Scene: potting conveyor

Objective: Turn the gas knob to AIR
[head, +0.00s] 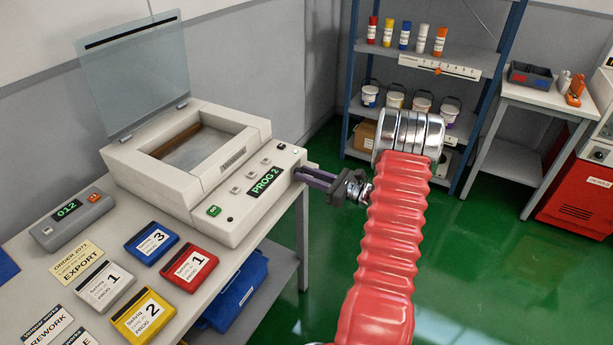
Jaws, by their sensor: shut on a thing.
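The cream machine (180,165) with a raised clear lid stands on the table at left. Its sloped front panel has a green display reading "PROG 2" (265,182) and several small buttons. My gripper (303,174) reaches in from the right, its dark fingers level and shut at the right end of this panel. The thing between the fingertips is hidden by them; by its place it appears to be the gas knob. No AIR mark or knob pointer can be read.
Coloured program cartridges (152,243) and a grey counter box (71,219) lie on the table (230,262). A blue bin (235,290) sits below. A blue shelf rack (425,73) and a side table (545,98) stand behind my arm. Green floor is clear at right.

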